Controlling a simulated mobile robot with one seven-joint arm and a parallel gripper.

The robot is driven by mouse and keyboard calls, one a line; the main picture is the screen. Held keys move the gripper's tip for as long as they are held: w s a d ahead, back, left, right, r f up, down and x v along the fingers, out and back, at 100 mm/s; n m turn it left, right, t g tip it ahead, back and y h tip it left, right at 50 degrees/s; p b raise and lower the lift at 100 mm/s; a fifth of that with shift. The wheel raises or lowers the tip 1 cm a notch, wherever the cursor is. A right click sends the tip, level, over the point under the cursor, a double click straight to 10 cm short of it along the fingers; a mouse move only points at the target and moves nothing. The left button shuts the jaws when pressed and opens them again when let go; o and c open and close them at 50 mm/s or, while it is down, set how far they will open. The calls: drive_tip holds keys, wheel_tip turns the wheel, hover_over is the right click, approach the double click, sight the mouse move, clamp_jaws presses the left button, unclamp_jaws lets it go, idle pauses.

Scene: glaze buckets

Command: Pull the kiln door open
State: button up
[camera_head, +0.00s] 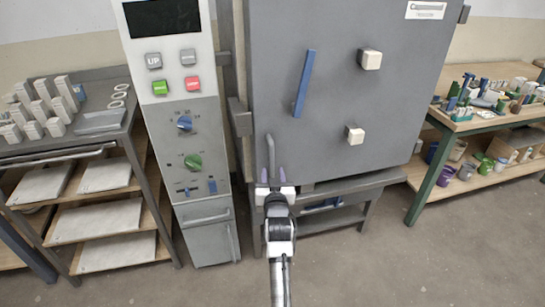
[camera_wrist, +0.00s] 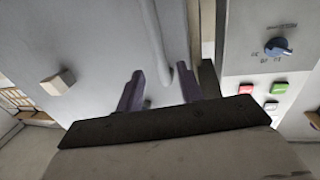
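The kiln door (camera_head: 335,110) is a large grey panel, and it appears shut. A thin pale grey bar (camera_head: 269,146), which looks like its handle, stands upright at the lower left of the door. My gripper (camera_head: 270,173) is in front of this bar at the door's lower left. In the wrist view my two purple fingers (camera_wrist: 160,88) are spread apart, and the bar (camera_wrist: 155,40) shows between them. I see a gap on both sides of the bar. Whether the bar is deep between the fingers is hard to tell.
A slanted blue bar (camera_head: 304,83) and two pale knobs (camera_head: 370,60) (camera_head: 355,134) are on the door. The control panel (camera_head: 185,120) stands close on the left. A shelf rack (camera_head: 90,160) is at far left, and a workbench (camera_head: 490,122) at right. Floor at front right is clear.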

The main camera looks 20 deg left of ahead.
sight(271, 160)
drive_tip(key=p+x, duration=0.1)
drive_tip(key=x, duration=0.7)
clamp_jaws()
